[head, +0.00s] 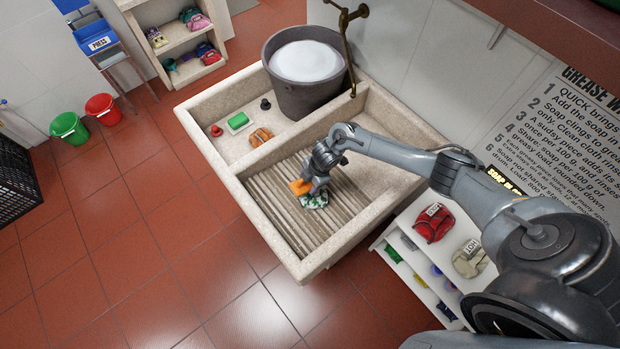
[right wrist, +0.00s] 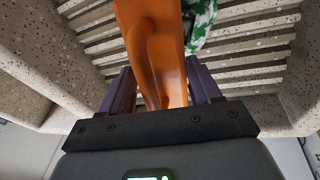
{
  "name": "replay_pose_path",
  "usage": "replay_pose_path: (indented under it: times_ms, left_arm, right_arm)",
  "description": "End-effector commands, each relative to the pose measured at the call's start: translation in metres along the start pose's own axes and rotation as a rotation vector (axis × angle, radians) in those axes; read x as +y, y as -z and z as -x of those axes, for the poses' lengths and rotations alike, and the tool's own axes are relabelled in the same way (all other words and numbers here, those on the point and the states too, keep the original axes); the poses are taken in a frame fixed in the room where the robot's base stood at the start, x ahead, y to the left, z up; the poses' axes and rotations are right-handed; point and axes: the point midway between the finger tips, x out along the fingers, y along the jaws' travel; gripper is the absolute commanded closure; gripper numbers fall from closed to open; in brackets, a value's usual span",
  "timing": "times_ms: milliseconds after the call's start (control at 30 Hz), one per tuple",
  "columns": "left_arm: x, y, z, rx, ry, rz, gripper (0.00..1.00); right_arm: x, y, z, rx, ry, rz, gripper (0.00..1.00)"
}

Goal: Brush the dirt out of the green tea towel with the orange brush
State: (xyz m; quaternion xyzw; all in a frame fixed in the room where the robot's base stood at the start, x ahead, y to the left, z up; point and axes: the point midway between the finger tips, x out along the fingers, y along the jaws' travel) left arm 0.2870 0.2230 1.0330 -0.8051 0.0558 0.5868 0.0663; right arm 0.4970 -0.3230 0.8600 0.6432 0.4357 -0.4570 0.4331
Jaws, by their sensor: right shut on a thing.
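The green and white tea towel (head: 314,201) lies crumpled on the ribbed slope of the stone washboard (head: 290,217). My right gripper (head: 306,184) is above the washboard, shut on the orange brush (head: 299,187). The brush is at the towel's upper left edge; I cannot tell if it touches the cloth. In the right wrist view the orange brush (right wrist: 155,50) stands between the two fingers, and part of the towel (right wrist: 200,22) shows behind it. Dirt on the towel is too small to make out. My left gripper is not in view.
On the stone ledge beside the washboard are a green soap block (head: 238,121), an orange-brown brush-like object (head: 261,137), a red knob (head: 217,131) and a dark knob (head: 265,104). A grey bucket (head: 305,92) of white suds stands behind, near a brass tap (head: 347,40).

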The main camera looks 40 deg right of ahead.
Motion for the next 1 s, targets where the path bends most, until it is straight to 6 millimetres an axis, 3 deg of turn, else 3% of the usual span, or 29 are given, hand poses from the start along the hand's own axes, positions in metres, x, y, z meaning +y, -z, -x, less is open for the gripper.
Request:
replay_pose_path:
  times_ms: [33,133,1000]
  left_arm:
    - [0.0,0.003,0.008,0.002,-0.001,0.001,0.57]
    - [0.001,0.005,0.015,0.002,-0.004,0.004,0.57]
    - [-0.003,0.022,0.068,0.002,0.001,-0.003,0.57]
  right_arm:
    - [0.006,0.003,0.018,0.001,-0.007,0.003,0.76]
    - [0.008,0.006,0.037,-0.002,-0.008,0.004,0.76]
    - [0.015,0.014,0.087,-0.004,-0.007,-0.002,0.76]
